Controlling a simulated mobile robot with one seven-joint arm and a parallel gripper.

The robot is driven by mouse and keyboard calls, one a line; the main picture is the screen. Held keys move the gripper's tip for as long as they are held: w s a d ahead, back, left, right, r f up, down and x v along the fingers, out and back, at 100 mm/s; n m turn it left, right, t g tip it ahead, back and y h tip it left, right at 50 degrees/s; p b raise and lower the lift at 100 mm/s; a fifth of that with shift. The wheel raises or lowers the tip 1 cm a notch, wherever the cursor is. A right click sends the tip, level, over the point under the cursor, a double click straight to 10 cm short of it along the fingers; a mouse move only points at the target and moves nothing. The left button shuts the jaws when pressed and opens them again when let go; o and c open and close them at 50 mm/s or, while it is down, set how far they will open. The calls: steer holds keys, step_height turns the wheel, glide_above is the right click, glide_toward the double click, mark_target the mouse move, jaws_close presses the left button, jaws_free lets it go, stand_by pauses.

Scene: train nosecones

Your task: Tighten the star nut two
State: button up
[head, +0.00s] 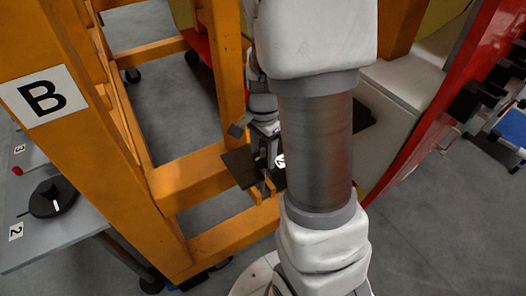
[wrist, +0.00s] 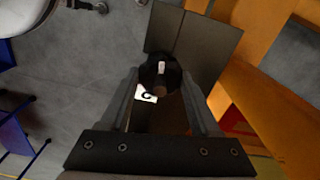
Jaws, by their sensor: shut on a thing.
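A round black star nut (wrist: 149,76) sits on a dark grey plate (wrist: 205,45) in the wrist view, with a short stud showing at its middle. A white label (wrist: 147,95) lies beside it, partly hidden; I cannot read its number for sure. My gripper (wrist: 161,75) has one finger on each side of the nut and is shut on it. In the head view my gripper (head: 266,160) is at the dark plate (head: 240,166), low beside the orange frame. My arm hides part of the plate, and the nut is hard to make out there.
An orange frame (head: 185,178) with a white B sign (head: 43,97) stands close on the left. A grey table (head: 70,228) holds a black round part (head: 52,197) and labels 2 and 3. A red panel (head: 430,125) stands on the right. Grey floor is open at lower right.

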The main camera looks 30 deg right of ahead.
mark_target(261, 157)
steer(key=o, duration=1.4)
step_height(261, 157, up, 18)
steer(key=shift+f+p, duration=0.25)
steer(key=shift+p, duration=0.45)
steer(key=s+a+r+n+t, duration=0.1)
steer(key=s+a+n+t, duration=0.1)
steer(key=n, duration=0.3)
steer(key=s+a+r+n+t, duration=0.1)
steer(key=s+a+n, duration=0.4)
steer(key=s+a+r+n+t, duration=0.2)
steer(key=s+a+n, duration=0.1)
steer(key=s+n, duration=0.1)
steer(key=shift+s+a+n+t, duration=0.2)
steer(key=shift+a+n+t, duration=0.15)
steer(key=shift+n, duration=0.45)
